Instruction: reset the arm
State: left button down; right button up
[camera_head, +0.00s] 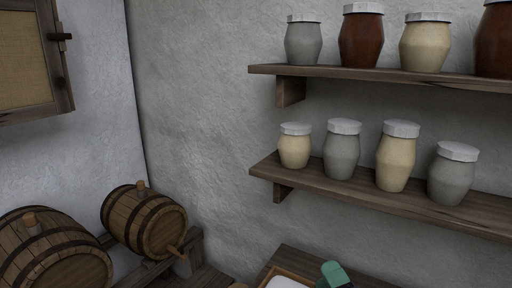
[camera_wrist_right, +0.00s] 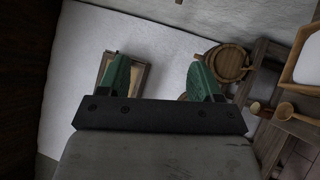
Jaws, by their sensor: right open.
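My right gripper shows at the bottom edge of the head view (camera_head: 335,275), where only a green fingertip is in sight. In the right wrist view my right gripper (camera_wrist_right: 160,80) has its two green fingers wide apart with nothing between them. It is open and empty, with the pale wall behind it. My left gripper is in neither view.
Two wooden shelves (camera_head: 330,185) with several lidded jars (camera_head: 339,155) line the wall at right. Two barrels (camera_head: 145,222) lie on a rack at lower left. A framed panel (camera_head: 28,60) hangs above them. A wooden ladle (camera_wrist_right: 290,113) and a white-filled tray (camera_wrist_right: 308,62) show in the wrist view.

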jog(key=s+d+f+m+g+h, duration=0.45)
jog(key=f+m+h, duration=0.3)
jog(key=m, duration=0.35)
jog(key=s+d+f+m+g, duration=0.1)
jog(key=s+f+m+g, duration=0.45)
jog(key=s, duration=0.45)
jog(key=s+d+f+m+g, duration=0.1)
jog(key=s+f+m+g, duration=0.3)
jog(key=s+f+g, duration=0.4)
notch_tip(320, 180, down, 23)
jog(key=s, duration=0.1)
jog(key=s+d+f, duration=0.2)
jog(key=s+f, duration=1.4)
jog(key=f, duration=0.2)
jog(key=shift+s+d+f+g+y, duration=0.15)
jog(key=shift+s+d+g+y, duration=0.05)
jog(key=shift+d+g+y, duration=0.2)
